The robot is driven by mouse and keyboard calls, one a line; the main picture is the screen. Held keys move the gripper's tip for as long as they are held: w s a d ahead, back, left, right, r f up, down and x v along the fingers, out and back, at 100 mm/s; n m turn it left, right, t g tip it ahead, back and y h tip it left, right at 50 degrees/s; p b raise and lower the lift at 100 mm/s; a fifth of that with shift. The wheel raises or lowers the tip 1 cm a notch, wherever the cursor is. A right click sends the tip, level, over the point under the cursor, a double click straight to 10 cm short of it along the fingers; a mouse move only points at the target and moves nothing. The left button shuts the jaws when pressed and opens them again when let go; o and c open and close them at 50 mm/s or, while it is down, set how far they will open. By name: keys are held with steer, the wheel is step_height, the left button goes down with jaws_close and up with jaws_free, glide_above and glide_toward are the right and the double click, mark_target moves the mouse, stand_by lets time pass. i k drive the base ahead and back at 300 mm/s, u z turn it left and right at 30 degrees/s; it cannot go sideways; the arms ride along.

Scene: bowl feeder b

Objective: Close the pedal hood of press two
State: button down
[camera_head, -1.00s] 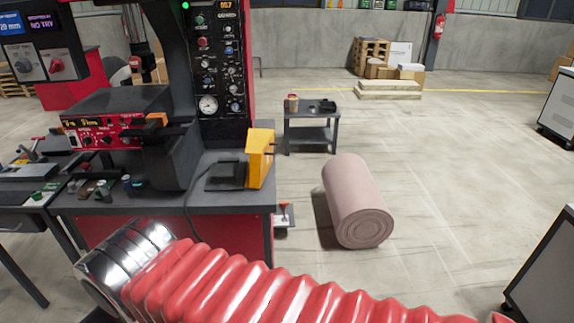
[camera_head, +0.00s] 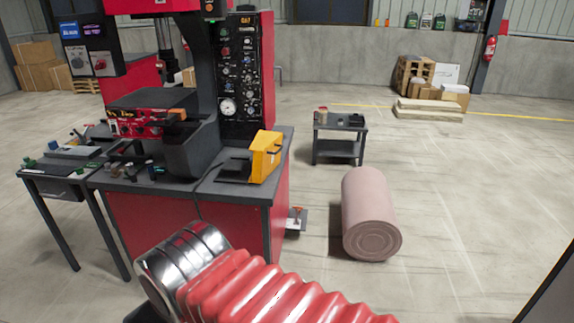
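A press with a black upright and red base (camera_head: 150,225) stands left of the middle. On the right end of its dark table, a yellow hood-like cover (camera_head: 266,157) stands upright beside a flat black plate (camera_head: 235,169). I cannot tell whether this is the pedal hood, or whether the press is number two. My arm, with red bellows and a chrome collar, crosses the bottom of the view. My gripper is not in view.
A pink roll (camera_head: 369,210) lies on the floor right of the press. A small dark side table (camera_head: 340,150) stands behind it. A side bench (camera_head: 60,170) adjoins the press on the left. Open floor lies to the right, with a dark panel edge at the lower right.

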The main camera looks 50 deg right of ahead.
mark_target(267, 146)
steer(key=z, duration=0.1)
steer(key=k, duration=0.1)
steer(key=z, duration=1.45)
steer(key=i, duration=1)
steer(key=k, duration=0.65)
